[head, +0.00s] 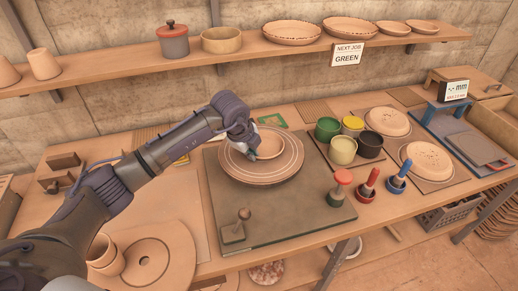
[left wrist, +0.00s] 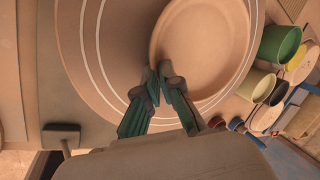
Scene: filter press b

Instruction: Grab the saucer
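The saucer (head: 270,144) is a shallow, round clay dish with a raised rim. It sits on a round wheel head (head: 288,173) with white rings, right of the wheel's middle in the left wrist view. There the saucer (left wrist: 203,45) fills the upper middle. My left gripper (head: 251,156) is at the saucer's near left rim. In the left wrist view its fingertips (left wrist: 158,72) are close together, one on each side of the rim, shut on it. In the head view the arm hides part of the saucer's left side. My right gripper is not in view.
Green, yellow and dark cups (head: 343,149) stand right of the wheel. Stamps with red and blue handles (head: 368,183) stand at the front right. A small knobbed block (head: 236,228) sits on the dark board's near left. A shelf (head: 110,74) with pottery runs above.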

